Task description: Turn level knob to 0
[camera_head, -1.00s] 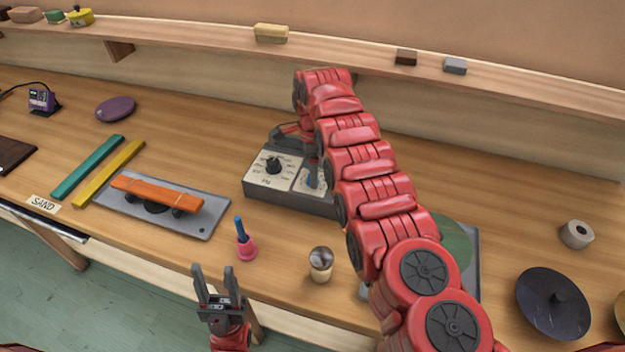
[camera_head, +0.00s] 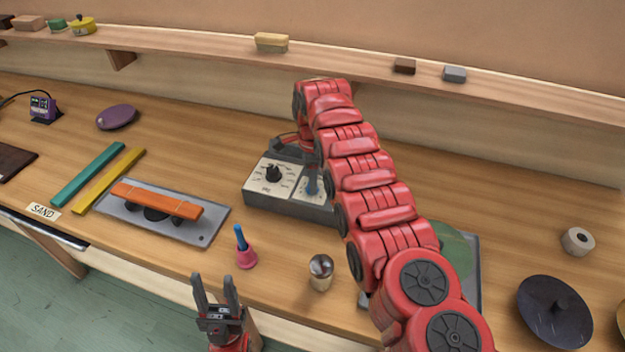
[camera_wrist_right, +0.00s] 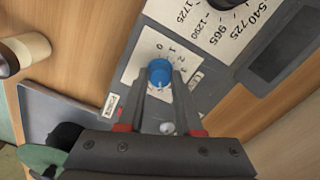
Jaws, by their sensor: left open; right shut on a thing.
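A grey control box (camera_head: 285,203) stands on the bench with two white dial plates. Its right plate carries a blue knob (camera_head: 311,186), with printed numbers around it in the right wrist view (camera_wrist_right: 159,72). My right gripper (camera_wrist_right: 165,86) reaches down from above and is shut on the blue knob, one finger on each side. The knob's pointer cannot be made out. In the head view, my right arm partly covers the box's right side. A larger black knob (camera_head: 273,173) sits on the left plate. My left gripper (camera_head: 216,291) is open and empty in front of the bench edge.
An orange bar (camera_head: 157,200) lies on a grey plate to the left. A black disc (camera_head: 553,312) is at the right. A shelf (camera_head: 350,66) runs behind.

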